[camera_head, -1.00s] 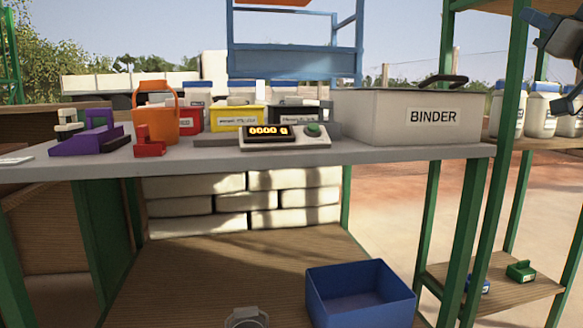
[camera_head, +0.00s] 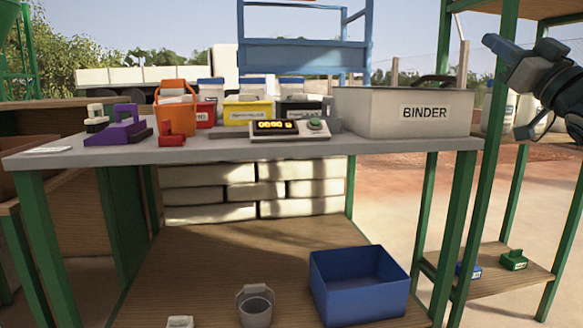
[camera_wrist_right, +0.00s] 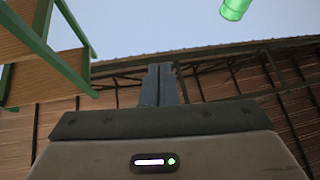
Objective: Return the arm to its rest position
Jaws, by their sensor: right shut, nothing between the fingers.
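My right gripper (camera_head: 492,45) is at the upper right of the head view, raised above the table's height and in front of the green shelf post. Its fingers point left and hold nothing. In the right wrist view the two fingers (camera_wrist_right: 159,85) are pressed together, with a roof structure and sky beyond them. My left gripper is not in the head view.
The grey table (camera_head: 380,146) holds a BINDER bin (camera_head: 390,122), a scale (camera_head: 290,135), an orange bucket (camera_head: 176,118) and a purple tool (camera_head: 120,133). Below are a blue crate (camera_head: 365,298) and a grey bucket (camera_head: 256,308). A green-framed shelf (camera_head: 500,282) stands at right.

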